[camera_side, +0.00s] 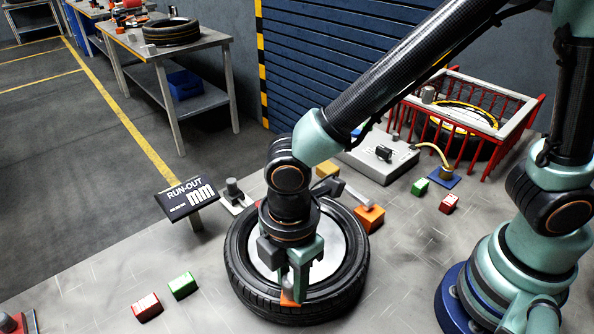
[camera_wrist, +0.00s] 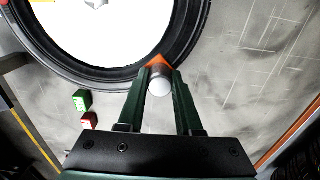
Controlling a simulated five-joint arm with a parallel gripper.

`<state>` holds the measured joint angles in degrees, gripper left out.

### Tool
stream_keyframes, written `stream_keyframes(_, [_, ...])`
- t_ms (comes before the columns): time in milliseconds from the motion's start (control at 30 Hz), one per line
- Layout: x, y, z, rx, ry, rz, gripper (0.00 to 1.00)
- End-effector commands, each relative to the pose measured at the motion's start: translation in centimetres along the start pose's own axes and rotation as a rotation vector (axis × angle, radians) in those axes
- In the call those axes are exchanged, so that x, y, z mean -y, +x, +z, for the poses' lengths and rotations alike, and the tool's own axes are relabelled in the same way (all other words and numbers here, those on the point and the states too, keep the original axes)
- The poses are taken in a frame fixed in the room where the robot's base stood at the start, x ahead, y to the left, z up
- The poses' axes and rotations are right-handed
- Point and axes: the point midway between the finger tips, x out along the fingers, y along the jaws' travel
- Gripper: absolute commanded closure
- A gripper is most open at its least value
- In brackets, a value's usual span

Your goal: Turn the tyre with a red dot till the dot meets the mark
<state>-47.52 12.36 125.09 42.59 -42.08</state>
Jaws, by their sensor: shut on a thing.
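The black tyre (camera_side: 347,290) lies flat on the grey bench around a pale disc (camera_side: 262,258); part of it also shows in the wrist view (camera_wrist: 60,73). My gripper (camera_side: 297,290) points down over the tyre's near side. In the wrist view its two green fingers (camera_wrist: 160,88) are shut on a knob with a round white end (camera_wrist: 159,86). An orange piece (camera_wrist: 159,62) sits by that knob at the tyre's edge; it shows below my fingers in the side view (camera_side: 291,299). I cannot make out a red dot on the tyre, and my arm hides part of it.
An orange block with a grey rod (camera_side: 370,218) and a yellow block (camera_side: 327,170) stand by the tyre. A "RUN-OUT mm" sign (camera_side: 188,199) is left. Green (camera_side: 182,285) and red (camera_side: 147,307) blocks lie front left. A grey box (camera_side: 378,158) and red crate (camera_side: 455,120) stand behind.

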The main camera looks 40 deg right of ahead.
Motion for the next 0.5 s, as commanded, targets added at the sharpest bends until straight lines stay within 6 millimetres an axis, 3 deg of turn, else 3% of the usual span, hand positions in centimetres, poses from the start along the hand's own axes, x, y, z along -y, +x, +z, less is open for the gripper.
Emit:
stream_keyframes(400, [0.0,-0.23,-0.05,-0.003,-0.006,0.002,1.0])
stream_keyframes(433, [0.0,-0.23,-0.05,-0.003,-0.006,0.002,0.62])
stream_keyframes(500, [-0.01,-0.22,-0.06,-0.003,-0.006,0.003,0.36])
